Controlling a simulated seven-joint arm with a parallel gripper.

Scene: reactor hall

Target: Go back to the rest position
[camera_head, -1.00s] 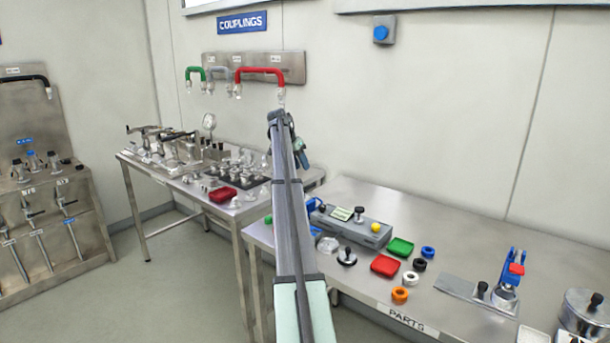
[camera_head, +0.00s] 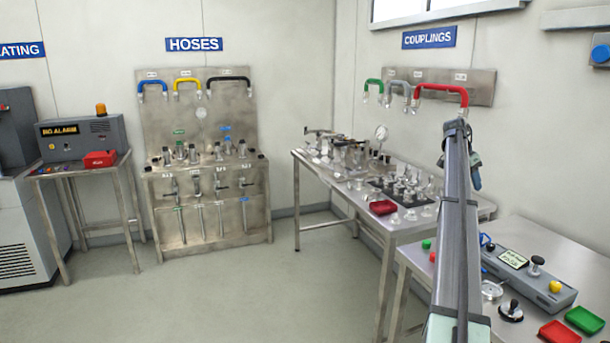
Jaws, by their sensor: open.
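My arm (camera_head: 458,235) reaches up and away from the bottom right of the head view. It passes in front of the couplings table and the parts table. My gripper (camera_head: 475,178) shows only in part beyond the arm's upper end, right of the link. It appears above the tables, against the wall and couplings table. Its jaws are open, though the fingertips are small and partly hidden by the arm. I see nothing held in it.
The couplings table (camera_head: 324,226) with a red tray (camera_head: 383,207) stands behind the arm. The parts table (camera_head: 555,250) is at lower right with a grey device (camera_head: 530,278). A hoses stand (camera_head: 207,222) and alarm box (camera_head: 82,136) are left. The floor between is clear.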

